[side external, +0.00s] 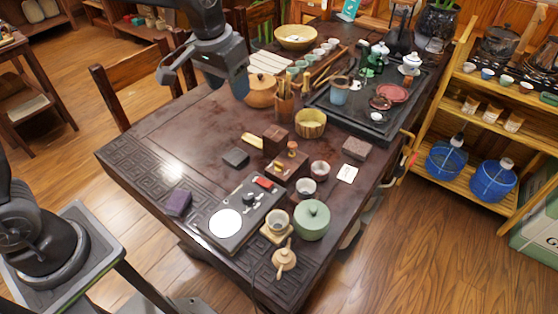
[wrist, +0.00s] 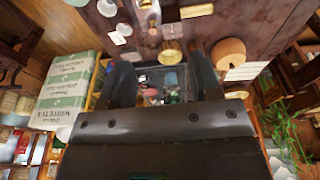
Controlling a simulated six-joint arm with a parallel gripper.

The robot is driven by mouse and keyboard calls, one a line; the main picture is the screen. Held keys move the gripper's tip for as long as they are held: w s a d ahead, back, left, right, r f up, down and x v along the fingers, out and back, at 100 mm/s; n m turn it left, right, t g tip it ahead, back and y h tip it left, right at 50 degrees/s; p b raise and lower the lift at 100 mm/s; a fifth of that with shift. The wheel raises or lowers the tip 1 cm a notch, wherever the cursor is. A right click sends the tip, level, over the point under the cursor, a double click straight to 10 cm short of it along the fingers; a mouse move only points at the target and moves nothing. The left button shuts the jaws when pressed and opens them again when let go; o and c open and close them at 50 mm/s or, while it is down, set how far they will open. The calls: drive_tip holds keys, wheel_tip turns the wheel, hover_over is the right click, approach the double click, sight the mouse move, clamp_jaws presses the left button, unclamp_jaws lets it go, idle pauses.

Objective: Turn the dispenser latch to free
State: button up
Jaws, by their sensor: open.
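No part marked as the dispenser latch can be made out for sure. A small brown wooden box (side external: 287,167) with a round orange-brown knob (side external: 292,148) on top stands mid-table in the side view. In front of it lies a flat dark device (side external: 230,228) with a white disc (side external: 226,223), small dark knobs (side external: 249,199) and a red piece (side external: 264,183). I cannot tell which of these is the dispenser. My gripper (side external: 204,82) is open and empty, high above the table's far left part, apart from both. In the wrist view its fingers (wrist: 162,80) are spread.
Behind stand a wooden tub (side external: 310,123) and a loaded black tea tray (side external: 340,121). The table's left part (side external: 165,137) is clear.

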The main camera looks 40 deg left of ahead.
drive_tip(key=g, duration=0.2)
approach(279, 163)
wheel_tip(279, 163, down, 9)
drive_tip(key=shift+w+d+f, duration=0.1)
drive_tip(key=shift+c, duration=0.2)
drive_tip(key=c, duration=0.9)
